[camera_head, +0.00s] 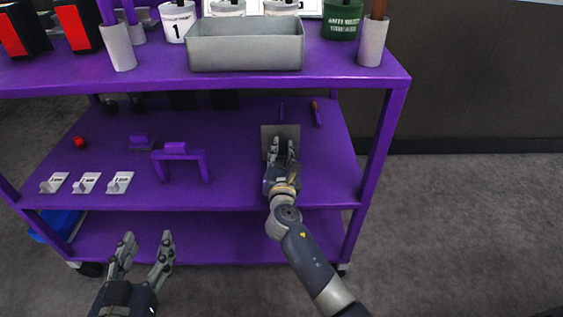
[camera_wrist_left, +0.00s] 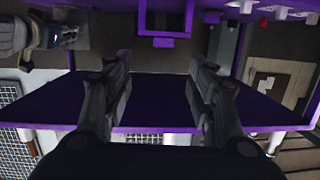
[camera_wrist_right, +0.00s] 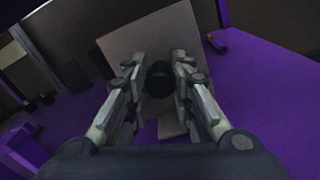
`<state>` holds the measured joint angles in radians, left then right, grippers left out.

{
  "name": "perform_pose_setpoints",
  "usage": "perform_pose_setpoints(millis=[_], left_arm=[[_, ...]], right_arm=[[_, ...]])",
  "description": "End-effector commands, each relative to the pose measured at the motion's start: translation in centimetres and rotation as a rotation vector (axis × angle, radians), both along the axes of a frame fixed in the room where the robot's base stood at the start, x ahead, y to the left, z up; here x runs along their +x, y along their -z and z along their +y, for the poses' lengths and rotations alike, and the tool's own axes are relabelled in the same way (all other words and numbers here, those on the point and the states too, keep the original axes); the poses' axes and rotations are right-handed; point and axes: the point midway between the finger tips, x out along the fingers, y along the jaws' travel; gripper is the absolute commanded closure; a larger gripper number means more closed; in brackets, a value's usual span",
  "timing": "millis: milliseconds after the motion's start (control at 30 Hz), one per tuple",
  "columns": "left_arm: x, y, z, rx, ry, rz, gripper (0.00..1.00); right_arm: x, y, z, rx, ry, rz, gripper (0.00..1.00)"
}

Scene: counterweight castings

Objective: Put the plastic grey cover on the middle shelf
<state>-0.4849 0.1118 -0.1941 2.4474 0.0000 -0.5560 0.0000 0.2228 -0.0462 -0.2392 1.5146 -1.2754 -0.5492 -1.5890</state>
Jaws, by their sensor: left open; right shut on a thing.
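The grey cover (camera_head: 280,130) is a flat square plate, over the right part of the purple middle shelf (camera_head: 235,150). In the right wrist view the cover (camera_wrist_right: 120,45) has a dark round knob (camera_wrist_right: 158,80) between my fingers. My right gripper (camera_head: 281,150) is shut on this knob and partly hides the cover. I cannot tell whether the cover touches the shelf. My left gripper (camera_head: 147,242) is open and empty in front of the rack, at lower left. In the left wrist view nothing is between its fingers (camera_wrist_left: 160,65).
A purple bracket (camera_head: 178,150), a red knob (camera_head: 79,142) and several white labelled hooks (camera_head: 88,182) are on the middle shelf to the left. A small orange-tipped tool (camera_head: 316,114) lies beyond the cover. A grey tray (camera_head: 245,55) stands on the top shelf above.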

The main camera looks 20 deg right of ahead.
Motion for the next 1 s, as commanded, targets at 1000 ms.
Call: perform_pose_setpoints(millis=[1000], left_arm=[[-1.2,-12.4,-1.4,-0.167,0.038,-0.629,0.48]], right_arm=[[0.7,3.5,-0.4,0.000,-0.001,-0.001,1.00]])
